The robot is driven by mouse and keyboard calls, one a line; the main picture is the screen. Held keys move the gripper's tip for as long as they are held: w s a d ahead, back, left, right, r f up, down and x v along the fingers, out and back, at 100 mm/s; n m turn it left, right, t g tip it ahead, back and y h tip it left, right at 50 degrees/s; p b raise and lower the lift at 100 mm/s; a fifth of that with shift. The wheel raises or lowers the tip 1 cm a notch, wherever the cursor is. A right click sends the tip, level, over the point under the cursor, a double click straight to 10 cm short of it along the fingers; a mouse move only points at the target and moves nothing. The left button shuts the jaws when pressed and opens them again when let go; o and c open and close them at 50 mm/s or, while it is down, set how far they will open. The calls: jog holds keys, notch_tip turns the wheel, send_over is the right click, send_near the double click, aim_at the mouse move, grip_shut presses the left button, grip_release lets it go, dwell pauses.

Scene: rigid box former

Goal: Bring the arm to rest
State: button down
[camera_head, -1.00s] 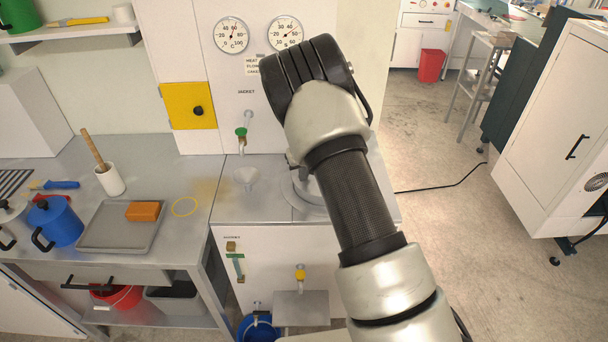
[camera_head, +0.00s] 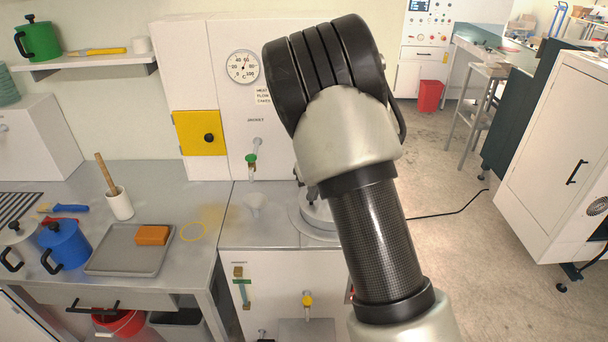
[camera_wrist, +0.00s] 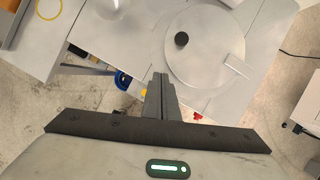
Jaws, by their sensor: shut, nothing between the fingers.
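My arm (camera_head: 375,230) rises through the middle of the head view, bent at the top, in front of the white machine. My gripper is hidden behind the arm there. In the wrist view my gripper (camera_wrist: 160,80) is shut and empty. Its fingertips point at the metal worktop edge, close to a round lid with a black knob (camera_wrist: 181,39). I cannot tell the distance between them.
A grey tray (camera_head: 110,262) with an orange block (camera_head: 152,235) lies on the left bench beside a blue pot (camera_head: 66,246). The white machine (camera_head: 208,80) stands behind the arm. A white cabinet (camera_head: 550,150) stands at right, with open floor (camera_head: 450,190) between.

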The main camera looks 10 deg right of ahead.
jog(key=s+a+r+n+y, duration=0.2)
jog(key=s+r+n, duration=1.3)
jog(key=r, duration=0.3)
jog(key=s+d+r+n+h, duration=0.1)
jog(key=s+r+n, duration=0.1)
jog(key=s+n, duration=0.7)
jog(key=s+d+r+n+t+h, duration=0.1)
jog(key=s+d+r+n+h, duration=0.1)
jog(key=s+n, duration=0.7)
jog(key=shift+s+d+r, duration=0.2)
jog(key=shift+s+d, duration=0.05)
jog(key=shift+s, duration=0.65)
